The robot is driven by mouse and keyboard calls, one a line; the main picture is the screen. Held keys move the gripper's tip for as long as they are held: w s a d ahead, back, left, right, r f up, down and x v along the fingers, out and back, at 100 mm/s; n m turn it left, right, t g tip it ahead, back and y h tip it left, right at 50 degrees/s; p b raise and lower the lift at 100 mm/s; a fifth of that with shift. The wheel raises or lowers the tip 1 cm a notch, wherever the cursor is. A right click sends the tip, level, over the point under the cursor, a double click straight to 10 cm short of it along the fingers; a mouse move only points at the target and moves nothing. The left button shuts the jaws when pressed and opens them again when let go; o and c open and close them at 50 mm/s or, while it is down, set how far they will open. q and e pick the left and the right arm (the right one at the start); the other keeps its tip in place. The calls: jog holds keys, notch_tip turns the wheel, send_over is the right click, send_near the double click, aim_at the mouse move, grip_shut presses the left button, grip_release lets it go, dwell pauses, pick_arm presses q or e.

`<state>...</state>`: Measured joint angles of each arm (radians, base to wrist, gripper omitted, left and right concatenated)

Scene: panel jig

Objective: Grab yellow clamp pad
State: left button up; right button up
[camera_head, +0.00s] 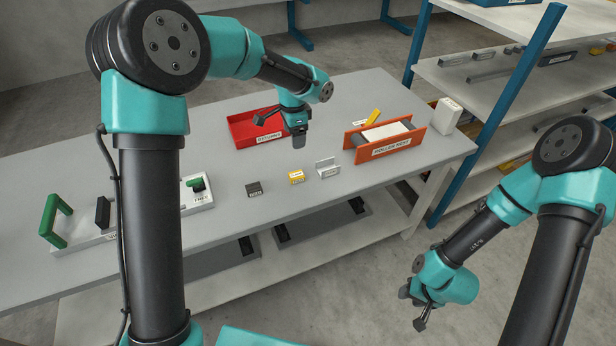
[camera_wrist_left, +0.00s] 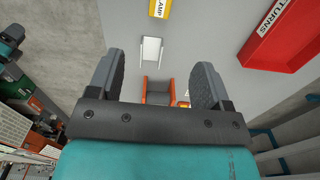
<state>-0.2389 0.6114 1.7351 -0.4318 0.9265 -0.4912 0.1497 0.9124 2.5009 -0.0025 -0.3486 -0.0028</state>
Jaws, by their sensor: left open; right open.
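The yellow clamp pad (camera_head: 296,177) is a small labelled block. It lies on the grey bench between a dark block and a light metal bracket. In the left wrist view a yellow labelled block (camera_wrist_left: 160,9) is cut off at the top edge, beyond the fingertips. My left gripper (camera_head: 279,131) is open and empty, above the bench between the red tray and the clamp pad. In the left wrist view its two fingers (camera_wrist_left: 157,72) are spread with nothing between them. My right gripper (camera_head: 413,308) is open and empty over the floor, in front of the bench.
A red returns tray (camera_head: 240,133) stands behind the left gripper. An orange roller box (camera_head: 360,152) is to the right, beyond the metal bracket (camera_head: 327,167). The dark block (camera_head: 254,189) and a white jig with green parts (camera_head: 187,205) are to the left. Shelving (camera_head: 500,65) stands at right.

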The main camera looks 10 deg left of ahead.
pick_arm(q)
jog(key=shift+f, duration=0.1)
send_over(295, 175)
notch_tip(295, 175, down, 12)
jog(key=shift+d+f, duration=0.1)
jog(key=shift+d, duration=0.05)
dwell(0.4)
jog(key=shift+a+f, duration=0.2)
jog(key=shift+f, duration=2.4)
jog(key=shift+s, duration=0.1)
jog(key=c, duration=1)
